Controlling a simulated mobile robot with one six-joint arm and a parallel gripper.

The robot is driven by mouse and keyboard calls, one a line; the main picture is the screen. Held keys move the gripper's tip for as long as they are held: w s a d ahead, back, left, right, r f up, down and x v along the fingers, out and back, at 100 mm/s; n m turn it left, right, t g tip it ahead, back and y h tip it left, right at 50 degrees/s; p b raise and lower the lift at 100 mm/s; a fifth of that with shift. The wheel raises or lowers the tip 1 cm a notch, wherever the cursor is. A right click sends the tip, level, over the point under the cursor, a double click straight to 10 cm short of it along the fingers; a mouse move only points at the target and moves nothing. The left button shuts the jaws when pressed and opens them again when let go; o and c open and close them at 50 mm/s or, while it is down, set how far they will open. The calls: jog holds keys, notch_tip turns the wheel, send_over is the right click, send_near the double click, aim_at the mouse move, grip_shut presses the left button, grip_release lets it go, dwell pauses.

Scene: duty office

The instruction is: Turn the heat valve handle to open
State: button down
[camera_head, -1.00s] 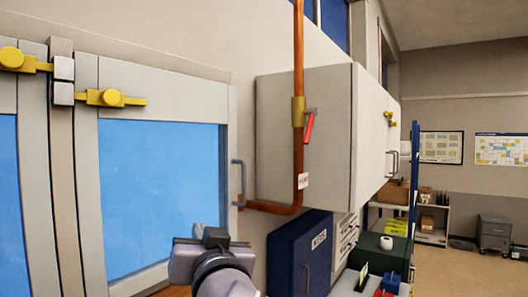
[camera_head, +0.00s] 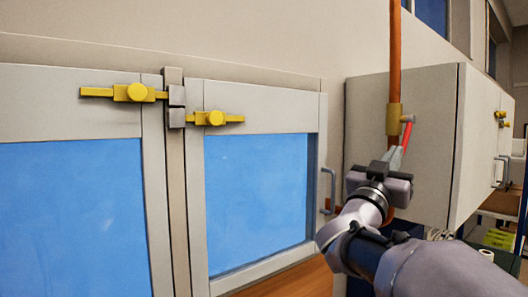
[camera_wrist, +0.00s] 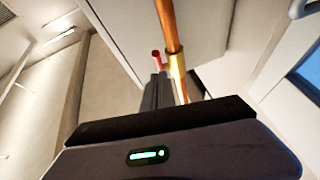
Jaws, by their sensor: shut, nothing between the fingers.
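The heat valve is a brass body (camera_head: 394,118) on a vertical copper pipe (camera_head: 395,45). Its red handle (camera_head: 407,132) hangs down at a slight slant beside the pipe, on the right. My gripper (camera_head: 396,155) is shut and empty, its grey fingertips just below the handle's lower end. In the wrist view the fingers (camera_wrist: 160,90) point up towards the red handle (camera_wrist: 156,54), with the brass body (camera_wrist: 177,65) close on the right. I cannot tell whether the fingertips touch the handle. My wrist hides the lower pipe in the head view.
A pale grey wall cabinet (camera_head: 425,95) stands right behind the pipe. To the left is a window (camera_head: 258,195) with yellow latches (camera_head: 215,118) and a grey pull handle (camera_head: 327,190). A shelf with boxes (camera_head: 502,205) is at the far right.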

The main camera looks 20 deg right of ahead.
jog(key=shift+w+d+f+p, duration=0.15)
jog(key=shift+w+d+f, duration=0.15)
jog(key=shift+d, duration=0.2)
jog(key=shift+w+d+f+p, duration=0.15)
jog(key=shift+w+d+f, duration=0.05)
jog(key=shift+w+d, duration=0.25)
jog(key=shift+s, duration=0.1)
